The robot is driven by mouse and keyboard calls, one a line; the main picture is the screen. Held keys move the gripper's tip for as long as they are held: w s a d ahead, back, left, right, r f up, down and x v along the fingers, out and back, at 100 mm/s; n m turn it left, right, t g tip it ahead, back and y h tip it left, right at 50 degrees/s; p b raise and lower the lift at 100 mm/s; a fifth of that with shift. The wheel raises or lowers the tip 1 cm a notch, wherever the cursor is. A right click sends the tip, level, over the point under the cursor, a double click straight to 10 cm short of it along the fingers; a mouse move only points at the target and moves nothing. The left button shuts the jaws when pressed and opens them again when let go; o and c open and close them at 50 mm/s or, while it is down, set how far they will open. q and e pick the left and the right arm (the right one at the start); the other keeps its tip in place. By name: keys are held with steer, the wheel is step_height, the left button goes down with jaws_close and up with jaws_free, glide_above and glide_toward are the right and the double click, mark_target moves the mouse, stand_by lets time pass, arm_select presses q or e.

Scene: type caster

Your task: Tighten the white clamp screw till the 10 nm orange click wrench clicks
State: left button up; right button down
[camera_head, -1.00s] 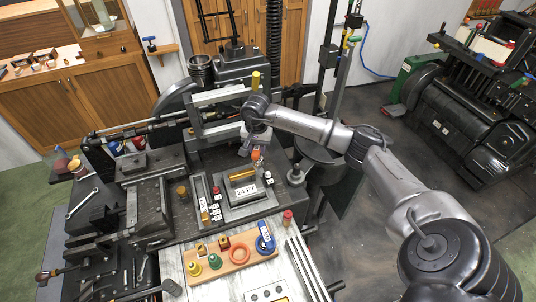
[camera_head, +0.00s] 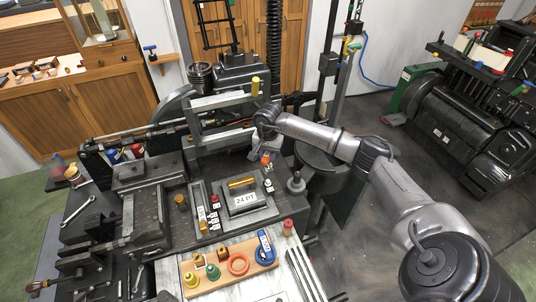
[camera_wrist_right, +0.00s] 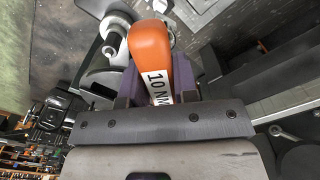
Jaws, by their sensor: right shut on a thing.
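My right gripper (camera_head: 262,151) is shut on the orange click wrench (camera_head: 265,160). In the right wrist view the rounded orange wrench handle (camera_wrist_right: 151,50) sticks out between the dark fingers, with a white "10 NM" label facing the camera. The wrench is above the machine bed, behind the "24 PT" plate (camera_head: 240,208). A small white-and-dark piece (camera_head: 268,185), possibly the white clamp screw, sits just below the wrench at the plate's right side. Whether the wrench touches it cannot be told. The wrench's working end is hidden. My left gripper is not in view.
A grey post (camera_head: 297,184) stands right of the plate. A wooden rack (camera_head: 218,276) with coloured knobs and rings lies in front, beside a red-topped piece (camera_head: 288,227). Clamp bars (camera_head: 220,102) stand behind the gripper. Tools crowd the left bench.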

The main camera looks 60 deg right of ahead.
steer(key=shift+f+b, duration=1.4)
steer(key=shift+f, duration=0.45)
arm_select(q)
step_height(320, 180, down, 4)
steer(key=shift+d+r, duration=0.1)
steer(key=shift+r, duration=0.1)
arm_select(e)
steer(key=shift+f, duration=0.35)
arm_select(q)
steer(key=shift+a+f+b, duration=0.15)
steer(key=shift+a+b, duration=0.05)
steer(key=shift+b, duration=0.2)
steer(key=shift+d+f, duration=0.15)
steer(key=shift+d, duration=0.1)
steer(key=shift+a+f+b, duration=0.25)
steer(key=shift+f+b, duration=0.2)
steer(key=shift+b, duration=0.15)
arm_select(e)
steer(key=shift+f, duration=0.55)
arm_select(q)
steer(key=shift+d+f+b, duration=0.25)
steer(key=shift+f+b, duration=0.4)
arm_select(e)
steer(key=shift+f, duration=0.85)
